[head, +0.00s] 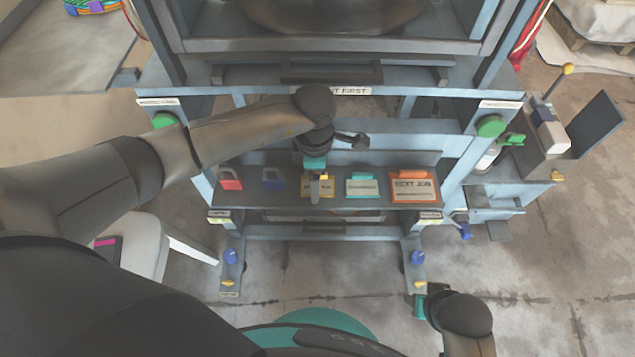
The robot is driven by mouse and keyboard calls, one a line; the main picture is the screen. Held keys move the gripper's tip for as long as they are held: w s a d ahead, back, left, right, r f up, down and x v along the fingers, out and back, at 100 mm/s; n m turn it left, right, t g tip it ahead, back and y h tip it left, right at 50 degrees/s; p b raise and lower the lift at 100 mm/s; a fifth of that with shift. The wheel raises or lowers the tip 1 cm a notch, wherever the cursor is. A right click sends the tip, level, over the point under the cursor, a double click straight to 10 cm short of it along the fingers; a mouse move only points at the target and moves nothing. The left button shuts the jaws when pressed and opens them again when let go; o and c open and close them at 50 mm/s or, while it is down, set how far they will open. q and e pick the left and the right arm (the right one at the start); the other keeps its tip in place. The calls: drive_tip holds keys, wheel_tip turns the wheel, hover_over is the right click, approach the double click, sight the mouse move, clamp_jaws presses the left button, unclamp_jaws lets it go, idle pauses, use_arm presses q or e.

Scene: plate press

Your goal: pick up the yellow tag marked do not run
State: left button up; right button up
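The yellow tag (327,189) lies on the grey shelf in the middle of a row of items; its lettering is too small to read fully. My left gripper (315,187) points down right over the tag and hides part of it. Its fingers overlap in this view, so I cannot tell whether they are open or shut, or whether they touch the tag. My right gripper (420,306) is low at the right, away from the shelf, and its fingers are hard to make out.
A teal-and-white tag (362,186) and orange NEXT JOB card (413,188) lie right. Green buttons (163,120) (490,126) sit on the press posts.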

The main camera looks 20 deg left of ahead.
use_arm(q)
drive_tip(key=c, duration=1.1)
drive_tip(key=shift+c, duration=0.2)
drive_tip(key=shift+r, duration=0.25)
